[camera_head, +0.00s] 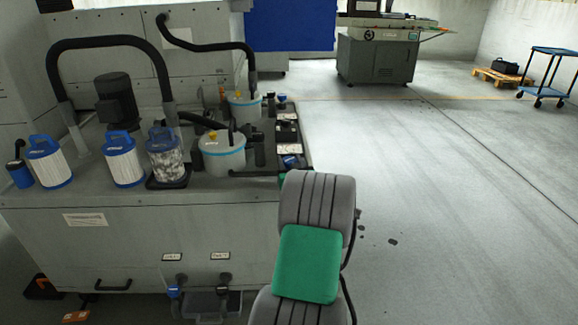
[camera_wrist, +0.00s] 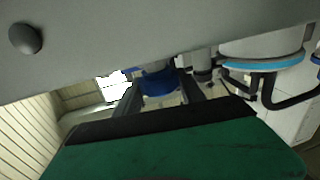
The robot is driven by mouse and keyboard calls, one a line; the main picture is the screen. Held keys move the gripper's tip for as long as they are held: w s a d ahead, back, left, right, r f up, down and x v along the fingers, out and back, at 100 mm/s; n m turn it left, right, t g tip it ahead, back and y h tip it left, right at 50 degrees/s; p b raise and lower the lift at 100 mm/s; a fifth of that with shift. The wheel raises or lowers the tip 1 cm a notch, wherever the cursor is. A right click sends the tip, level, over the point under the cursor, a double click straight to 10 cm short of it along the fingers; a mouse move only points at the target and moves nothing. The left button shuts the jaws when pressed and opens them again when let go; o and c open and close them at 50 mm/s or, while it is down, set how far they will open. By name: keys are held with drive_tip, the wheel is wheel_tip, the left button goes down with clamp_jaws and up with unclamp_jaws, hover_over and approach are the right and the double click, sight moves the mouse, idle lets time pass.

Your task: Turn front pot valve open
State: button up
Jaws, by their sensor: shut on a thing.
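The front pot (camera_head: 222,155) is a pale drum with a light blue band and lid, on the machine's top near its right edge. A pot with this band shows at the right of the wrist view (camera_wrist: 262,46). A dark valve body (camera_head: 258,150) stands just right of the front pot. A blue handle (camera_wrist: 158,82) sits between the two dark fingers of my gripper (camera_wrist: 161,92), which is shut on it. In the head view my grey and green arm hides most of the gripper. How far the handle is turned cannot be told.
The rear pot (camera_head: 243,105) stands behind, with a black hose. White filter canisters with blue tops (camera_head: 122,160) and a dark motor (camera_head: 117,100) stand to the left. Labelled outlets (camera_head: 173,290) are low on the cabinet front.

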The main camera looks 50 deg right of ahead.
drive_tip(key=n+y+b, duration=0.1)
drive_tip(key=b, duration=0.1)
drive_tip(key=f+t+y+b, duration=0.1)
drive_tip(key=b, duration=0.1)
drive_tip(key=shift+s+d+f+n, duration=0.15)
drive_tip(key=shift+s+d+n, duration=0.1)
drive_tip(key=shift+n, duration=0.15)
drive_tip(key=n+t+y+b, duration=0.1)
drive_tip(key=n+y+b, duration=0.1)
drive_tip(key=b, duration=0.1)
drive_tip(key=shift+w+t+y, duration=0.1)
drive_tip(key=shift+t+y, duration=0.2)
drive_tip(key=shift+t, duration=0.1)
drive_tip(key=n+y, duration=0.1)
drive_tip(key=r+n+t+y, duration=0.1)
drive_tip(key=y, duration=0.1)
drive_tip(key=shift+y+b, duration=0.3)
drive_tip(key=shift+b, duration=0.05)
drive_tip(key=shift+a+n+y, duration=0.1)
drive_tip(key=shift+n+y, duration=0.8)
drive_tip(key=shift+y, duration=0.5)
drive_tip(key=shift+w+n+y+p, duration=0.1)
drive_tip(key=shift+n+y+p, duration=0.2)
drive_tip(key=o, duration=1.4)
drive_tip(key=shift+r, duration=0.1)
